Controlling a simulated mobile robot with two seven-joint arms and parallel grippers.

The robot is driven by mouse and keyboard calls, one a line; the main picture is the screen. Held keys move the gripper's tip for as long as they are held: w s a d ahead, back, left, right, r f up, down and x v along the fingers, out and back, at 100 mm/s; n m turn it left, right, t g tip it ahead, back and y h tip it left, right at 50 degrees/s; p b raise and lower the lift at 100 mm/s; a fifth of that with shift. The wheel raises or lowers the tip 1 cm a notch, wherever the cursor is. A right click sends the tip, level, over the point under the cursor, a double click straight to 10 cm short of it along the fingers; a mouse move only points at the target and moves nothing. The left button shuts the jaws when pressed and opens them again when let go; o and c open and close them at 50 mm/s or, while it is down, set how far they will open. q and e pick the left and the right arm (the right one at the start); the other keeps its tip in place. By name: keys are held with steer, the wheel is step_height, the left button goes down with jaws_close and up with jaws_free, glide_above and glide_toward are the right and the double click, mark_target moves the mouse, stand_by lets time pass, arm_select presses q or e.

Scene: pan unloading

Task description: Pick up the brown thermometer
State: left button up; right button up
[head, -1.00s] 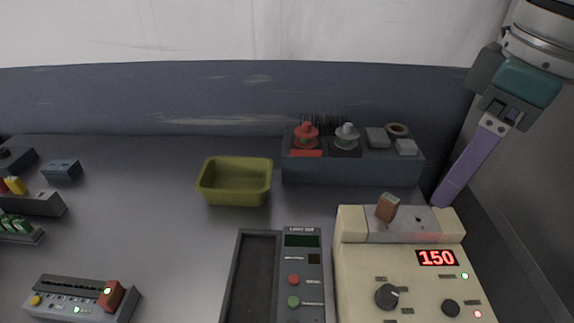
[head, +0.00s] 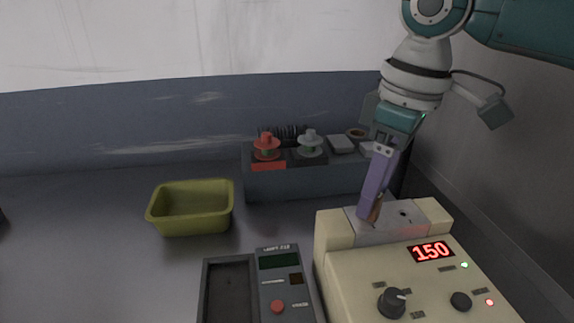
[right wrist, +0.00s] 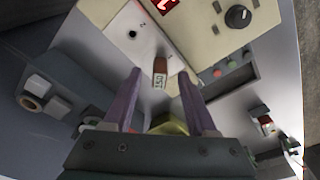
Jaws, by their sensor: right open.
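The brown thermometer (head: 377,209) stands in the metal top plate of a cream calibrator box (head: 400,275). In the head view a purple finger of my right gripper (head: 370,216) hides most of it. In the right wrist view the thermometer (right wrist: 160,67) shows a brown top and a pale label reading 150. It lies between the tips of the open purple fingers of my right gripper (right wrist: 159,76), with a gap to each side. My left gripper is not in view.
A yellow-green bin (head: 190,222) stands left of the calibrator. A grey rack (head: 305,182) with red and grey knobbed parts is behind. A dark panel with a tray (head: 228,290) sits just left of the calibrator. The wall is close on the right.

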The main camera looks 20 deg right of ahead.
steer(key=shift+w+f, duration=0.15)
steer(key=shift+f, duration=0.55)
jaws_close()
